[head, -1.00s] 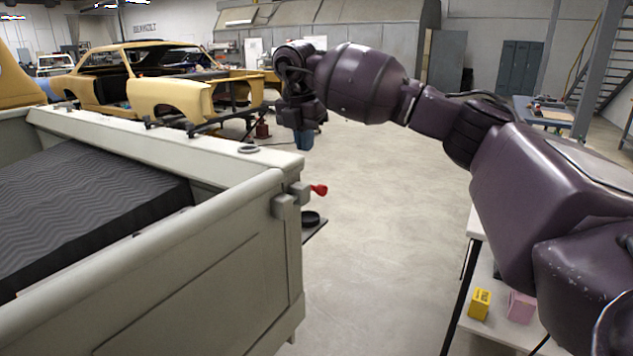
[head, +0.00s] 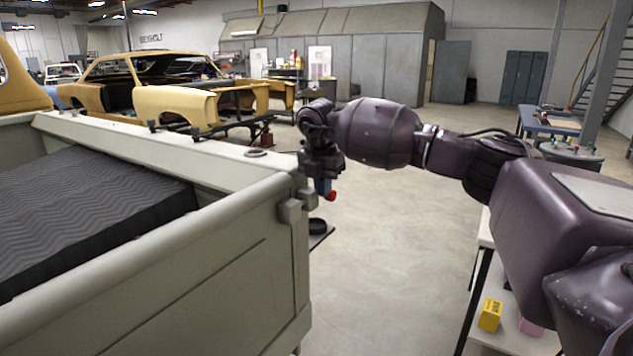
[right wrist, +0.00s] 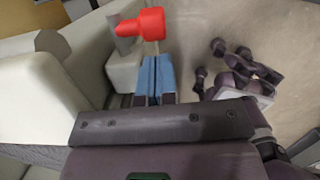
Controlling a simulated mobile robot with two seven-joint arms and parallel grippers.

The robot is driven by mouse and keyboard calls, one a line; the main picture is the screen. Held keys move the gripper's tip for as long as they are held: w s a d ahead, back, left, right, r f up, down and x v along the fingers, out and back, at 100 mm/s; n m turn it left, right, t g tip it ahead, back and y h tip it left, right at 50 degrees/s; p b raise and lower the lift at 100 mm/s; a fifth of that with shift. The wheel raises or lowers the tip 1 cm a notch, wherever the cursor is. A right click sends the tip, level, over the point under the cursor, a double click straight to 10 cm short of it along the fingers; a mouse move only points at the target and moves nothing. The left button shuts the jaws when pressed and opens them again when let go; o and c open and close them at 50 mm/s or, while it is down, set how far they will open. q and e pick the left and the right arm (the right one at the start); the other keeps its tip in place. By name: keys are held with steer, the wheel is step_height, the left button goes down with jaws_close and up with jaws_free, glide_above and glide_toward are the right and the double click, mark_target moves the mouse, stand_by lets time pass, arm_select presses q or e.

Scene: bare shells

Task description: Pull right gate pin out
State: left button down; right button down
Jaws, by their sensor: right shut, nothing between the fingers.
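The right gate pin has a red handle (head: 331,196) at the truck bed's near right corner, beside the grey latch bracket (head: 291,211). In the right wrist view the red handle (right wrist: 143,24) sits on a short grey stem against the bracket. The tailgate (head: 200,270) is upright. My right gripper (head: 325,186) hangs at the pin and partly covers it in the head view. Its blue fingers (right wrist: 154,62) are shut with nothing between them, pointing toward the handle, which lies just beyond their tips. My left gripper is not in view.
A ribbed black cover (head: 90,205) lies in the bed. A dark round item (head: 318,227) is below the pin on a dark plate. A table with a yellow box (head: 490,314) stands at the lower right. The floor (head: 400,240) between is clear.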

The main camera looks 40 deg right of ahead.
steer(key=shift+w+d+f, duration=0.25)
steer(key=shift+d, duration=0.2)
steer(key=shift+d, duration=0.1)
